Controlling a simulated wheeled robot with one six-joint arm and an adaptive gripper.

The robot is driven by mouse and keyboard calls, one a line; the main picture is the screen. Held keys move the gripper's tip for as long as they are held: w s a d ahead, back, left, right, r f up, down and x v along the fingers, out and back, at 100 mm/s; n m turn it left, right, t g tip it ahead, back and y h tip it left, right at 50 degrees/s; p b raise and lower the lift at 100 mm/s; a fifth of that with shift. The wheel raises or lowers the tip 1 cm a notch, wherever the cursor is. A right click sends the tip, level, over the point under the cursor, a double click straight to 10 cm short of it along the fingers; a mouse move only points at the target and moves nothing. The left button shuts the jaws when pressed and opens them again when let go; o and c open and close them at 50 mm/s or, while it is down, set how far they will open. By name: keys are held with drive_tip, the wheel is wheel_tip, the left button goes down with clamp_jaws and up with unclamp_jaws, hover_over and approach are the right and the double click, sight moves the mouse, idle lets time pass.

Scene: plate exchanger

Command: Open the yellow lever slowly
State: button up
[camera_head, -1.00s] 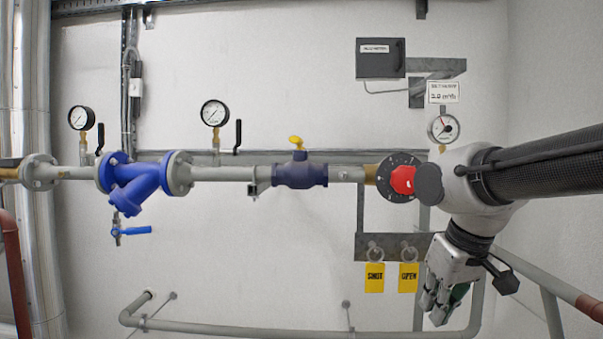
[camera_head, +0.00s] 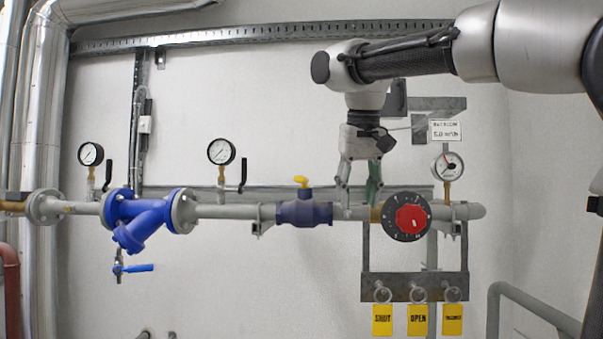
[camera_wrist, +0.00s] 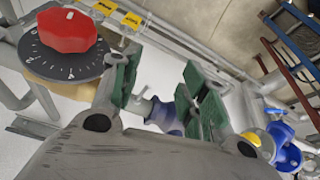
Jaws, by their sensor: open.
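The yellow lever (camera_head: 302,182) sits on top of the dark blue ball valve (camera_head: 304,213) in the horizontal grey pipe. My gripper (camera_head: 358,195) points down with its fingers apart and empty. In the head view it appears to the right of the lever, its tips overlapping the pipe; its distance from the pipe is unclear. In the wrist view, the green-padded fingers of my gripper (camera_wrist: 162,88) stand open, with a bluish valve body (camera_wrist: 163,116) seen between them. A yellow part (camera_wrist: 251,138) shows beside the right finger, probably the lever, partly hidden.
A red knob on a black dial (camera_head: 411,218) is close to the right of my gripper. A blue strainer (camera_head: 143,218) and two gauges are to the left. A third gauge (camera_head: 447,166) is at the right. Yellow tags (camera_head: 418,320) hang below. Bare wall shows above the lever.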

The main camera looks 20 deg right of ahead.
sight(303, 182)
drive_tip(key=w+a+r, duration=0.1)
drive_tip(key=a+r, duration=0.2)
drive_tip(key=r, duration=0.1)
drive_tip(key=w+a+r+m, duration=0.1)
drive_tip(key=w+a+r, duration=0.1)
drive_tip(key=a+r, duration=0.2)
drive_tip(key=w+a+r+m, duration=0.1)
drive_tip(key=w+a+r, duration=0.1)
drive_tip(key=a+r, duration=0.1)
drive_tip(key=shift+w+a+r+h, duration=0.15)
drive_tip(key=shift+a+r+h, duration=0.15)
drive_tip(key=shift+r+h, duration=0.1)
drive_tip(key=shift+a+m, duration=0.15)
drive_tip(key=shift+m, duration=0.15)
drive_tip(key=x, duration=0.7)
drive_tip(key=shift+w+f, duration=0.1)
drive_tip(key=shift+w, duration=0.15)
clamp_jaws()
